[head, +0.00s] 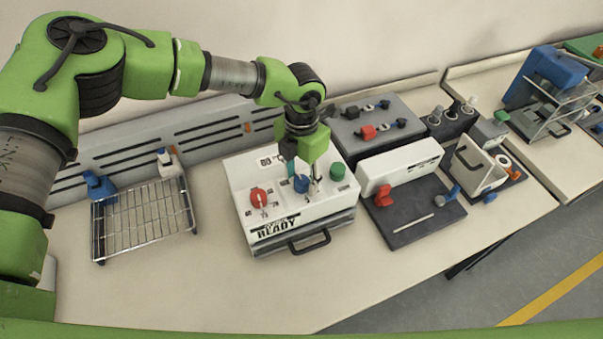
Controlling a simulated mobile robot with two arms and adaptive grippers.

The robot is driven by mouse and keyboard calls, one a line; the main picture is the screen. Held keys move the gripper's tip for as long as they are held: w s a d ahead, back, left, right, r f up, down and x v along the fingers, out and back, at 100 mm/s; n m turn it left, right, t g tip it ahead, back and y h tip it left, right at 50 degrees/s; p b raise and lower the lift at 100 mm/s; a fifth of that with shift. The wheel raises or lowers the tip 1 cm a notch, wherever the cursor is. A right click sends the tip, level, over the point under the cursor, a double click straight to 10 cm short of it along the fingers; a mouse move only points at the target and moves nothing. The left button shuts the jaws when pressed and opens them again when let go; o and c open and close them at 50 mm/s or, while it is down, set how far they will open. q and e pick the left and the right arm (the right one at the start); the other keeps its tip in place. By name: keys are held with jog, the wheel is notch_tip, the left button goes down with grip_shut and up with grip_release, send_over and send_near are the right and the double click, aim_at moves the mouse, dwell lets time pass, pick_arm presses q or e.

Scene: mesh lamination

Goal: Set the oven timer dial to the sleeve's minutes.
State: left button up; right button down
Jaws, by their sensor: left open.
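The oven (302,225) is a white box with a front handle and the word READY on it, in the middle of the bench. Its sloped top carries a red dial (258,197), a blue dial (301,184) and a green button (337,172). Their scale marks are too small to read, and I cannot tell which dial is the timer. My left gripper (303,174) points down over the blue dial, fingers open on either side of it; contact cannot be told. I cannot make out a sleeve with minutes. My right gripper is out of view.
A wire rack (145,217) with blue and white clips stands at the left. A dark board with a white bar and red lever (382,196) sits close to the oven's right. A grey tray (372,108) lies behind. The bench front (200,290) is clear.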

pick_arm(q)
jog(key=c, duration=1.1)
